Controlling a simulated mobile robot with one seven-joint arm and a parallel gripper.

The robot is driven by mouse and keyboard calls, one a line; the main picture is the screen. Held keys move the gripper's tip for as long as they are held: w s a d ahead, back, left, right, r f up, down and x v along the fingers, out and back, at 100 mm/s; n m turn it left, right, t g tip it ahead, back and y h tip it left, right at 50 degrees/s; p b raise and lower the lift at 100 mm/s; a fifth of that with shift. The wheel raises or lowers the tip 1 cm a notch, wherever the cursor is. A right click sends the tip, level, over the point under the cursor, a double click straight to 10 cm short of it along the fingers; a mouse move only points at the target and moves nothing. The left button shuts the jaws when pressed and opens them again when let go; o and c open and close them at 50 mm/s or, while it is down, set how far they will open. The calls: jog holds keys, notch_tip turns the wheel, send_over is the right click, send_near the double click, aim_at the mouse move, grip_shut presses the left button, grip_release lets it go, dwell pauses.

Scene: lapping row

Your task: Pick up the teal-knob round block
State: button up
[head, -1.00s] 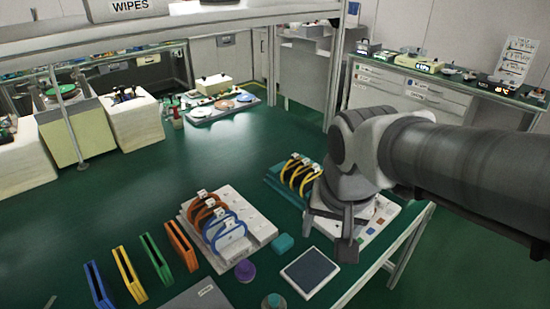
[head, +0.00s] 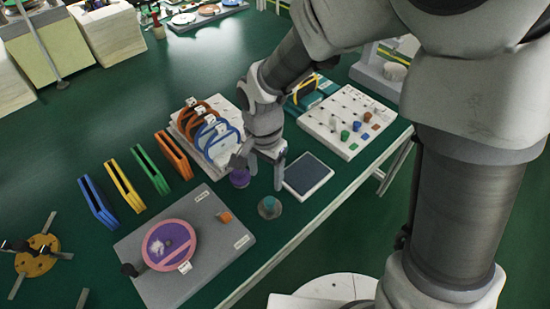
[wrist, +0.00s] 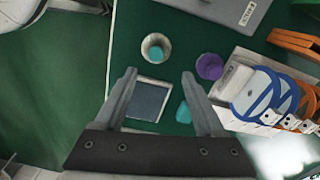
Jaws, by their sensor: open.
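The teal-knob round block (head: 270,207) stands on the green bench near its front edge, a grey round body with a teal top. It also shows in the wrist view (wrist: 155,47), just beyond the fingertips. My gripper (head: 260,168) is open and empty, above the bench and behind the block in the head view. In the wrist view its two fingers (wrist: 159,74) are spread, with the block ahead of the gap and apart from both. A purple round piece (head: 240,177) stands to the block's left. It also shows in the wrist view (wrist: 210,66).
A dark square pad (head: 308,174) lies right of the block. A teal piece (wrist: 183,112) lies near my right finger in the wrist view. A grey plate (head: 135,240) with a pink-purple disc is at front left. A rack of orange and blue loops (head: 213,130) stands behind.

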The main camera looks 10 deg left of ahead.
aim_at(270, 200)
notch_tip(270, 200, down, 6)
jog(key=shift+f+b, duration=0.2)
jog(key=shift+b, duration=0.25)
jog(key=f, duration=0.4)
jog(key=shift+s+d+f+b, duration=0.1)
jog(key=shift+d+f+b, duration=0.05)
jog(key=shift+d+b, duration=0.25)
jog(key=shift+f, duration=0.45)
grip_shut()
